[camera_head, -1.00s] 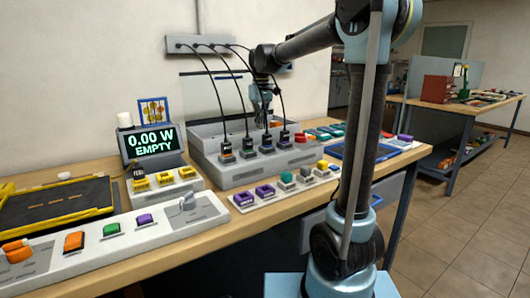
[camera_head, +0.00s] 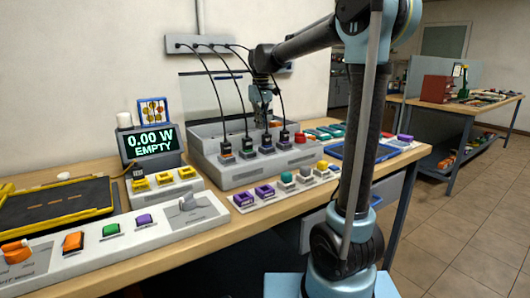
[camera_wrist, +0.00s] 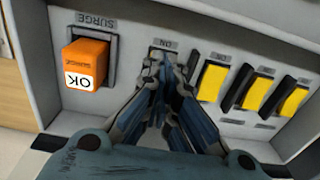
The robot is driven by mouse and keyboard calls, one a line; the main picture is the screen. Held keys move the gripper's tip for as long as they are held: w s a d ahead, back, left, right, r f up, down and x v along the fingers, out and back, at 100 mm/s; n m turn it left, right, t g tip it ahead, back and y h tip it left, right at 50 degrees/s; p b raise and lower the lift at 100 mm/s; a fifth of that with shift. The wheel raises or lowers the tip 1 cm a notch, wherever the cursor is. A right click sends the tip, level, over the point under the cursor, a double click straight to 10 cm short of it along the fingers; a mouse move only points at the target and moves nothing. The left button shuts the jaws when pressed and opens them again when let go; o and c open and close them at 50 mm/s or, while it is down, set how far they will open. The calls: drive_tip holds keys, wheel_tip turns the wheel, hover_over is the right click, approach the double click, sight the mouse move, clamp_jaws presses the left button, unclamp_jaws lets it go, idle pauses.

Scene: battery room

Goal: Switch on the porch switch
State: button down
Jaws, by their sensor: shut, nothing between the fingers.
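My gripper (camera_head: 262,113) hangs at the end of the arm over the back of the grey charging unit (camera_head: 230,177). In the wrist view my gripper (camera_wrist: 163,88) is shut, with its fingertips at a rocker switch (camera_wrist: 167,60) in a grey panel (camera_wrist: 215,27). This switch is marked ON, upside down in the picture. The fingers cover most of it, so I cannot tell its position or whether they touch it. Several yellow-faced rockers (camera_wrist: 211,80) sit to its right; their labels are too small to read. I cannot tell which switch is the porch switch.
An orange block (camera_wrist: 88,58) reading OK sits in the SURGE slot left of the fingers. Several black cables (camera_head: 240,95) hang from the wall box to plugs in the charging unit. A display (camera_head: 152,143) reads 0.00 W EMPTY.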

drive_tip(key=shift+f, duration=1)
idle(0.8)
drive_tip(key=shift+r, duration=3.5)
